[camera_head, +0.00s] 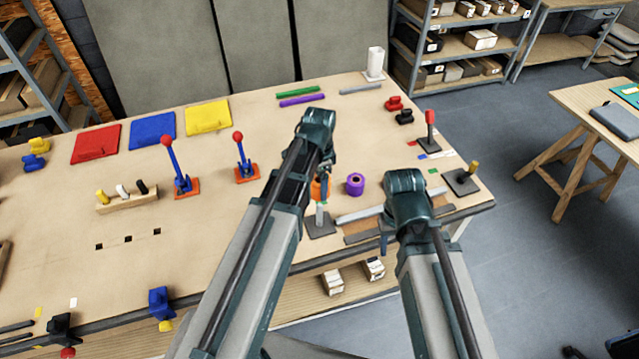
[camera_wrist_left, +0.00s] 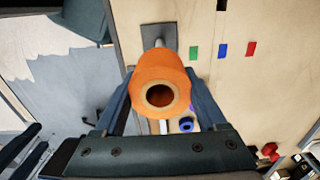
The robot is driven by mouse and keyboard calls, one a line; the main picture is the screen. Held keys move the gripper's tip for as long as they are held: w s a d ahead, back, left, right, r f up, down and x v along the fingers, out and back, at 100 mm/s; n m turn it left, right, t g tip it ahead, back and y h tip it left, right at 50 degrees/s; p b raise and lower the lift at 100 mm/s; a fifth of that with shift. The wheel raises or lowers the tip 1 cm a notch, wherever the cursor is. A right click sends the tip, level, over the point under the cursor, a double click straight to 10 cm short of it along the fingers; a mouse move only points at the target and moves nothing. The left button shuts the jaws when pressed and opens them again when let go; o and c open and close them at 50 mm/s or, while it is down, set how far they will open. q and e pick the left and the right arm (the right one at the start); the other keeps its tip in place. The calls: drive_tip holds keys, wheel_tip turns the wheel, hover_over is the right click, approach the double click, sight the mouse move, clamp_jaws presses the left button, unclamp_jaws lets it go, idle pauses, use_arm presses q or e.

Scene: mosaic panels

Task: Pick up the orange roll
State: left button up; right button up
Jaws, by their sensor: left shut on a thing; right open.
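The orange roll (camera_head: 318,189) is mostly hidden behind my left gripper (camera_head: 321,184) in the head view. In the left wrist view the orange roll (camera_wrist_left: 160,70) sits between the two fingers, with its hollow core facing the camera. My left gripper is shut on it. A dark square base with a pale upright post (camera_head: 320,222) stands just below the roll; I cannot tell whether the roll still touches the post. My right gripper (camera_head: 385,240) is open near the table's front edge, to the right of the roll; its fingers are hardly visible.
A purple roll (camera_head: 356,184) stands right of the orange roll. Blue levers with red knobs (camera_head: 244,170) stand to the left. A grey strip (camera_head: 360,214) lies near the front edge. A red-knobbed post (camera_head: 430,130) stands at the right. The table's middle left is fairly clear.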

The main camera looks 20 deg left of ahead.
drive_tip(key=shift+r, duration=0.5)
wheel_tip(320, 180, up, 7)
drive_tip(key=p, duration=0.7)
drive_tip(key=shift+f, duration=0.2)
